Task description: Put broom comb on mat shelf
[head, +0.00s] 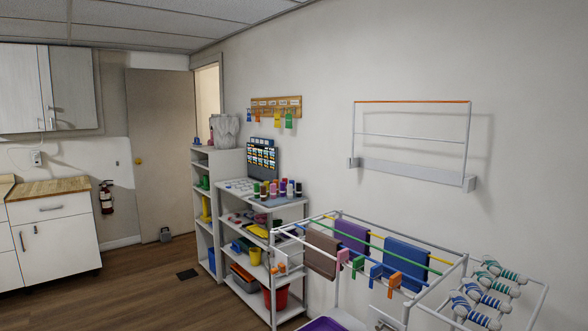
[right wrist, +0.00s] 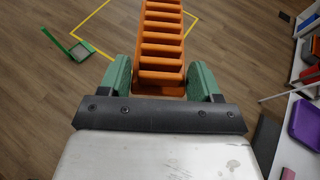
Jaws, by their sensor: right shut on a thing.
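In the right wrist view an orange slatted piece (right wrist: 162,45), which looks like the broom comb, sits between the green fingers of my right gripper (right wrist: 162,85). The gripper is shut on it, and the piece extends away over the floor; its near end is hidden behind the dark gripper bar. The head view does not show the comb or either gripper. No shelf is clearly marked as the mat shelf. A white shelf unit (head: 237,221) with several stocked levels stands against the wall in the head view.
A rack (head: 465,261) with hanging cloths stands at the front right of the head view. A narrow shelf (head: 197,172) and counter (head: 50,186) lie further left. In the wrist view, a green dustpan-like thing (right wrist: 80,50) lies on open floor; a purple item (right wrist: 305,122) is right.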

